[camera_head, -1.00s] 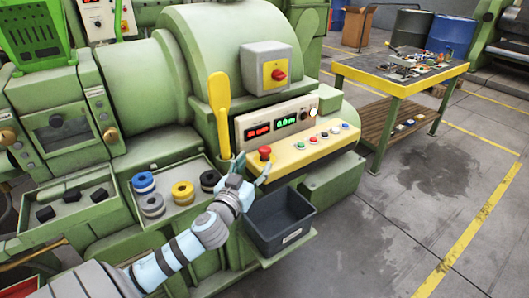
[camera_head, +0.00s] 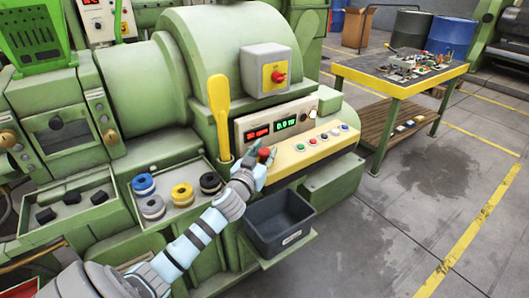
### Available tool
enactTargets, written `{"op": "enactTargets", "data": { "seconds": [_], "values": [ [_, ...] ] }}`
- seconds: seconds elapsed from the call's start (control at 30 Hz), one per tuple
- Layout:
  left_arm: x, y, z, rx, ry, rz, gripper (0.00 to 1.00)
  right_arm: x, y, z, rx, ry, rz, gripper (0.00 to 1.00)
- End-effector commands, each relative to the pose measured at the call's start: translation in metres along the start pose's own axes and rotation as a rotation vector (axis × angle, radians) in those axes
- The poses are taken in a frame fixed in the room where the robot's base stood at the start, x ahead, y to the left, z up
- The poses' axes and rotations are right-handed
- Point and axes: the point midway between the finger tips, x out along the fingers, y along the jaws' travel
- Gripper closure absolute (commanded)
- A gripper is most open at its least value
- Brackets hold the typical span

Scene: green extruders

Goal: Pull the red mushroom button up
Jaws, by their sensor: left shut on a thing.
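The red mushroom button (camera_head: 264,154) sits at the left end of the yellow control panel (camera_head: 318,151) on the green machine. My left gripper (camera_head: 264,157) is at the button, its fingers on either side of the red cap, shut on it. The fingers partly hide the cap, and I cannot tell how high it stands. My right gripper is not in view.
A yellow lever (camera_head: 220,112) stands upright just left of the button. A display box (camera_head: 277,122) is behind the panel. Blue, yellow and black spools (camera_head: 182,194) lie in a tray to the left.

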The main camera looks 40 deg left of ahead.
Motion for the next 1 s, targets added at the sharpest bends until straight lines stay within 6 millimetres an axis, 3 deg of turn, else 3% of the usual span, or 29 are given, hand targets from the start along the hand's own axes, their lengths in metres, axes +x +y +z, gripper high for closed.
{"op": "enactTargets", "data": {
  "seconds": [0.53,0.57,0.67,1.0],
  "values": [
    [0.000,0.000,-0.013,0.001,0.004,0.000,1.00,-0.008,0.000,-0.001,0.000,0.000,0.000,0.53],
    [0.000,0.000,-0.013,0.001,0.004,0.001,0.64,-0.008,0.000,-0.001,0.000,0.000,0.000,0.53],
    [0.000,0.000,-0.013,0.000,0.004,0.000,0.48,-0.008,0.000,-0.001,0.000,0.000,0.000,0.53],
    [-0.002,0.000,-0.011,0.001,0.001,0.000,0.47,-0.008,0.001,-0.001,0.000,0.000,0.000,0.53]
  ]
}}
